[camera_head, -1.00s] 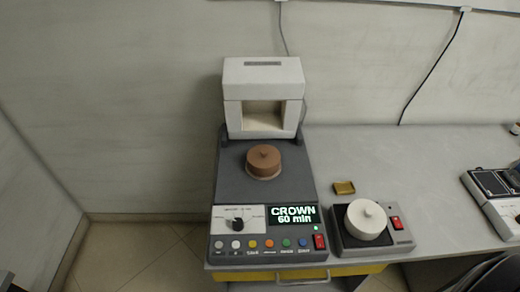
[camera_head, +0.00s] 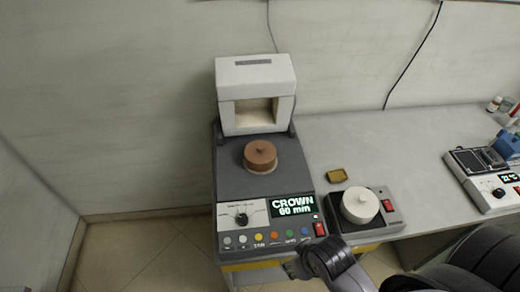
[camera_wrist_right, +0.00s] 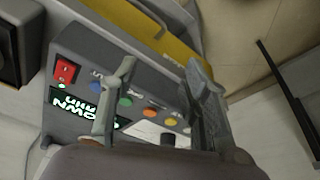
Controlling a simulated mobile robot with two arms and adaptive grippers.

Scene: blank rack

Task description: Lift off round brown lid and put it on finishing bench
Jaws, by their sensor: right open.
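The round brown lid (camera_head: 260,155) with a small knob sits on a pale round base on the dark top of the furnace unit (camera_head: 232,181), in front of its white chamber. My right gripper (camera_head: 290,268) is low at the front edge of the furnace unit, well short of the lid. In the right wrist view the right gripper (camera_wrist_right: 165,85) is open and empty, its fingers over the coloured buttons of the control panel. The grey bench top (camera_head: 400,140) extends to the right. My left gripper is not in view.
A white round lidded pot (camera_head: 360,205) stands on a small unit with a red switch, right of the furnace. A small amber dish (camera_head: 337,176) lies behind it. Another device (camera_head: 485,180) stands at far right. The bench's back middle is clear.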

